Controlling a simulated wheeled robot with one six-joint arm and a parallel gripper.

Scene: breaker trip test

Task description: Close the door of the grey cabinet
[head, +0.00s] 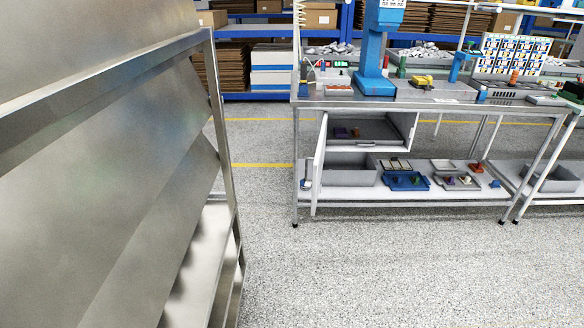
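A light grey cabinet (412,134) hangs under the top of the workbench, with its front open and its dark grey inside showing. Its door (319,165) is hinged at the left side and stands wide open, swung out toward me and seen nearly edge-on. A purple and an orange small item lie inside the cabinet. My gripper is not in view.
A large metal rack with sloped panels (120,150) fills the left side, close to me. The workbench (440,103) carries a blue press (373,50); its lower shelf (400,197) holds trays and a grey bin. Speckled floor (380,270) before the bench is clear.

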